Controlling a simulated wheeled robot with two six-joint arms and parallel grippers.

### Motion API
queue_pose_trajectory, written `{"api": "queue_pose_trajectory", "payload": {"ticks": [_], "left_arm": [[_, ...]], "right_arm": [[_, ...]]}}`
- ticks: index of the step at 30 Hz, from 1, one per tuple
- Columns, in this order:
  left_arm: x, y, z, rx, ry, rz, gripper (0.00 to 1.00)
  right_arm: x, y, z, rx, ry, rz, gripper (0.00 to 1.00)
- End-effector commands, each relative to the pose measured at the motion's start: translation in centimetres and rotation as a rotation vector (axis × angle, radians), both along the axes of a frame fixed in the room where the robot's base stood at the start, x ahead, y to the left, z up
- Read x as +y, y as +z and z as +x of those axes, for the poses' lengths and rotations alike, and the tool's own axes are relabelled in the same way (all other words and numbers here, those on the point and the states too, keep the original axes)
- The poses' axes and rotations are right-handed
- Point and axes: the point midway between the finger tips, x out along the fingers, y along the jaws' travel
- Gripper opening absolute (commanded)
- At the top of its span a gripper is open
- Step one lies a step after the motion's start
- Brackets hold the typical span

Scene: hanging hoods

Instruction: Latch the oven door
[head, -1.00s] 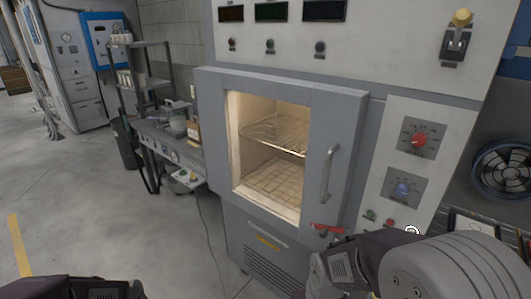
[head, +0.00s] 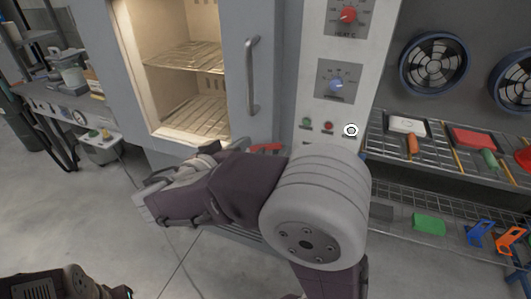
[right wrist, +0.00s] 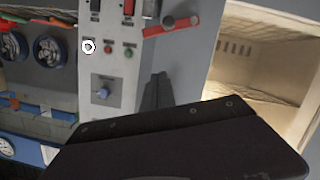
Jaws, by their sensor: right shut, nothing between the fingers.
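The oven door (head: 235,60) is grey with a lit window and a vertical bar handle (head: 252,75). It looks closed or nearly closed; I cannot tell whether a gap remains. The red latch lever (head: 267,148) is at the door's lower right, partly hidden behind my right arm. In the right wrist view the red lever (right wrist: 178,25) lies slightly tilted near a grey bracket. My right gripper (right wrist: 156,88) is shut and empty; its dark fingers point towards the lever and appear apart from it. Only part of my left arm shows at the lower left; its gripper is out of view.
A control panel (head: 318,85) with knobs and buttons is right of the door. Wire shelves (head: 450,146) with tools and fans above stand at the right. A cluttered bench (head: 55,100) is at the left. The floor (head: 60,215) in front is clear.

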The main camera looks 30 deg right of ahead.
Motion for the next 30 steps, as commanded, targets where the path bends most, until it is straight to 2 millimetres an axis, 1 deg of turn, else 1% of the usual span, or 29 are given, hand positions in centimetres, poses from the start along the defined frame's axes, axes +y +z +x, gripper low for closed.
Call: {"api": "queue_pose_trajectory", "payload": {"ticks": [2,5,17,18,21,25,30], "left_arm": [[0.0,0.2,0.0,-0.001,0.0,0.0,0.36],[0.0,0.2,0.0,-0.001,0.0,0.0,0.36],[0.0,0.5,0.0,0.0,0.0,0.0,0.36],[0.0,0.2,0.0,0.0,0.0,0.0,0.36],[0.0,0.0,0.0,0.0,0.0,0.0,0.36],[0.0,-0.1,0.0,0.0,0.0,0.0,0.36],[0.0,-0.1,0.0,0.0,0.0,0.0,0.36]], "right_arm": [[-0.4,0.1,0.2,0.002,-0.003,0.0,0.0],[-1.5,-0.2,0.8,0.003,-0.008,-0.001,0.0],[-8.4,-2.1,5.5,0.006,-0.009,0.0,0.0],[-8.5,-3.0,5.4,0.009,-0.004,-0.001,0.0],[-8.8,-4.5,4.9,0.009,-0.003,-0.001,0.0],[-9.1,-5.5,4.6,0.006,-0.004,0.0,0.0],[-9.1,-5.9,4.4,0.005,-0.003,0.0,0.0]]}}
